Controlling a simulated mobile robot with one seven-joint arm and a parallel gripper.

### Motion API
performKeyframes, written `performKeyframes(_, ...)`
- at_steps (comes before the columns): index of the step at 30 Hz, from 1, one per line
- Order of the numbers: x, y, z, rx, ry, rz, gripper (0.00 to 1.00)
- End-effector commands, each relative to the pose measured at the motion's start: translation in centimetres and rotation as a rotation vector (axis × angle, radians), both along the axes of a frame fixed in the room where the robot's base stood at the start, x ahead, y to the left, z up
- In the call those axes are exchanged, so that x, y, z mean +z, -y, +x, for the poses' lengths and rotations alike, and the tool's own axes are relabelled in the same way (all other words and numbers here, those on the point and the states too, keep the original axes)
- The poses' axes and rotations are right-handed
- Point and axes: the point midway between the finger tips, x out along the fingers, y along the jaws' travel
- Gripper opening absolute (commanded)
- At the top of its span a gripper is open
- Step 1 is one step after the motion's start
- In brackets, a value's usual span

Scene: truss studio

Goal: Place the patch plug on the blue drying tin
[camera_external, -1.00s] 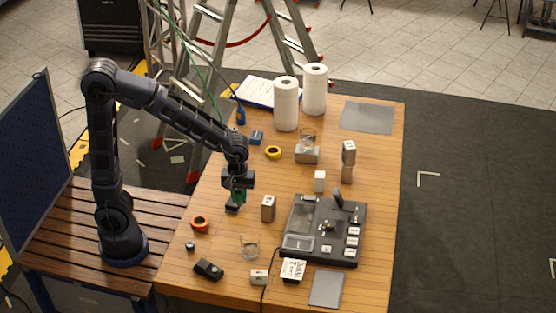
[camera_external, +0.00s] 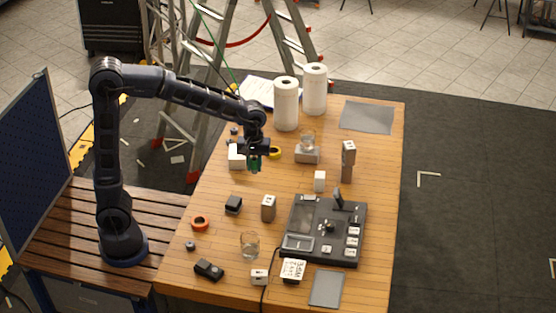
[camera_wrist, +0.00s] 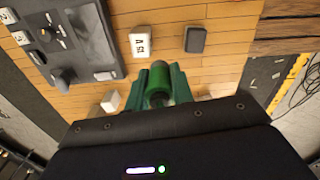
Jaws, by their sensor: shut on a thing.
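My gripper (camera_external: 254,166) hangs above the left rear part of the table, pointing down. In the wrist view its green fingers (camera_wrist: 159,88) are closed around a green cylinder (camera_wrist: 158,93), seen end-on, which I take to be the patch plug. In the external view the plug is too small to separate from the fingers. The blue drying tin cannot be made out now; my wrist covers the spot where a small blue block showed earlier.
A white block (camera_external: 237,156) and a yellow tape roll (camera_external: 275,153) are close to my gripper. A clear glass on a grey block (camera_external: 307,155) and two paper rolls (camera_external: 286,104) stand beyond. A dark box (camera_external: 233,205), a grey-brown block (camera_external: 268,207) and a black console (camera_external: 325,230) lie nearer.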

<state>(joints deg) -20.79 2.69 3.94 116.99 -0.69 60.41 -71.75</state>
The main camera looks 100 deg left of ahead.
Motion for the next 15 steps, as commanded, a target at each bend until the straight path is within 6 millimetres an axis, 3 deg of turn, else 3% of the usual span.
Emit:
performKeyframes(1,0.2,-2.3,0.5,0.015,0.000,-0.001,0.01)
performKeyframes(8,1.2,-11.9,1.3,0.050,0.003,-0.004,0.01)
performKeyframes(15,1.9,-22.4,0.1,0.083,0.004,-0.003,0.01)
